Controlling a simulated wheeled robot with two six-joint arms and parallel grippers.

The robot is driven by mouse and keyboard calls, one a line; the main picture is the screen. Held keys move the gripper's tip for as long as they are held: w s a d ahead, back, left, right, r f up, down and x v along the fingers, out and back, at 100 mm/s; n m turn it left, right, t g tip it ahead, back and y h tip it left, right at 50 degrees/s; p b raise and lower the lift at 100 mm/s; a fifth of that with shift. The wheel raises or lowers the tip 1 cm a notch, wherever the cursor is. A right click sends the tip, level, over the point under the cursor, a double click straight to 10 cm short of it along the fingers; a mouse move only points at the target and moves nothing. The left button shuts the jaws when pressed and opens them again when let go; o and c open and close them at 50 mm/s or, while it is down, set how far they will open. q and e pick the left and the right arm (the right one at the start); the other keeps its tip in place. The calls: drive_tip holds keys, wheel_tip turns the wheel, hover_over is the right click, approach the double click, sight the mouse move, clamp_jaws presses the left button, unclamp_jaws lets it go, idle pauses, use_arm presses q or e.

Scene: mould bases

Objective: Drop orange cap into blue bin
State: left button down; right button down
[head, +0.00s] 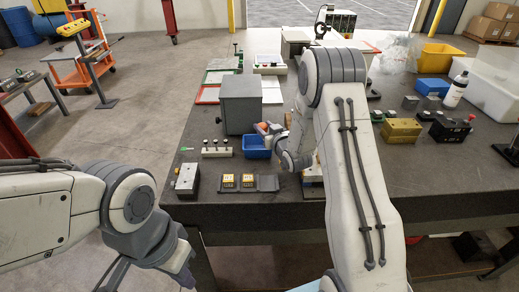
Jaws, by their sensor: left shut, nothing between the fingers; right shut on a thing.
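My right gripper (266,129) is at the bin's upper right rim and looks shut on a small orange cap (262,125). The cap appears over the back part of the bin; its exact height above it is hard to tell. My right arm hides part of the table behind it. My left gripper (182,274) is low at the left, off the table's front edge, shut and empty; its fingertips are hard to make out.
A grey box (240,104) stands directly behind the blue bin. A white block with knobs (217,149) and a dark tray with yellow pieces (248,183) lie near the front edge. A second blue bin (432,87) and a yellow bin (438,58) stand at the right.

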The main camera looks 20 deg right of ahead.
drive_tip(key=shift+c, duration=1.8)
unclamp_jaws()
drive_tip(key=shift+s, duration=0.1)
drive_tip(key=shift+s+d, duration=0.1)
drive_tip(key=shift+s, duration=0.05)
drive_tip(key=b+v, duration=0.3)
drive_tip(key=v, duration=0.7)
